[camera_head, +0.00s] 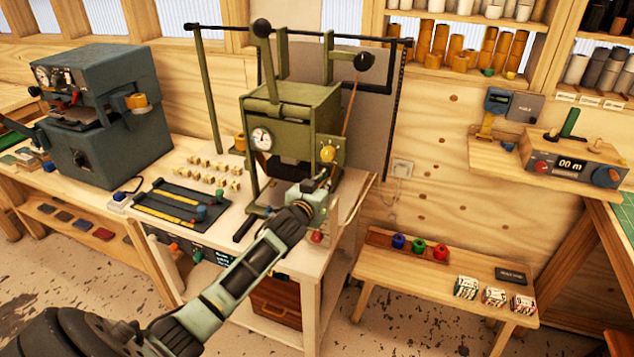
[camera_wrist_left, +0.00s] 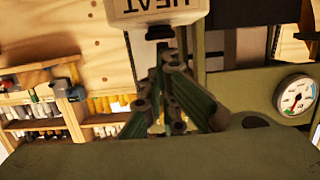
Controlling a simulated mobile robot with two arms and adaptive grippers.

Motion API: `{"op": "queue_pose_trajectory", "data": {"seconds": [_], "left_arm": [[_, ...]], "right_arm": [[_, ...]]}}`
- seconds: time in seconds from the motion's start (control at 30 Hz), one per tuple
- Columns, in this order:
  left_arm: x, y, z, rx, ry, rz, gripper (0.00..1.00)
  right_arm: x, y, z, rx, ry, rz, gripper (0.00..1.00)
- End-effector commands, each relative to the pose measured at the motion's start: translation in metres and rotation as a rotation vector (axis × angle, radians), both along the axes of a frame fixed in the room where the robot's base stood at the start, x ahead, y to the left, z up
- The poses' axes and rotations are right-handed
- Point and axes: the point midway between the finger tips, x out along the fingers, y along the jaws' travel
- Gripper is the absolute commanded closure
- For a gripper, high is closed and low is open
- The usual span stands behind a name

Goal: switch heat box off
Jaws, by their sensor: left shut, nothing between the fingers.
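The green press-like machine (camera_head: 290,108) stands on the middle bench, with a round gauge (camera_head: 261,138) and a yellow knob (camera_head: 327,153) on its front. In the left wrist view a pale box lettered HEAT (camera_wrist_left: 160,10) shows upside down at the top edge, with a dark part (camera_wrist_left: 159,33) beside it. My left gripper (camera_head: 326,182) is at the machine's front right, just below the yellow knob. In the left wrist view its fingers (camera_wrist_left: 164,58) are shut and empty, close to the dark part; I cannot tell whether they touch it. The switch's position is unclear. My right gripper is out of view.
A red knob (camera_head: 316,237) is at the bench front, below my gripper. A black tray (camera_head: 175,205) and small blocks (camera_head: 215,173) lie to the left. A blue-grey machine (camera_head: 100,105) stands farther left. A low bench (camera_head: 450,283) is at the right.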

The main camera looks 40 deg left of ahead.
Motion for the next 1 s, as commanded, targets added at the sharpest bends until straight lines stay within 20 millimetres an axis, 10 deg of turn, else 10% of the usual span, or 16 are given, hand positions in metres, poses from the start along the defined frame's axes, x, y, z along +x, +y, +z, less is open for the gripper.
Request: {"op": "queue_pose_trajectory", "data": {"seconds": [0.2,1.0], "left_arm": [[0.009,0.004,0.042,0.000,-0.002,0.000,1.00],[-0.082,-0.018,0.069,0.000,-0.001,-0.001,1.00]], "right_arm": [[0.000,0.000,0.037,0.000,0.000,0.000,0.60],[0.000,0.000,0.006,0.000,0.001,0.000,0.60]]}}
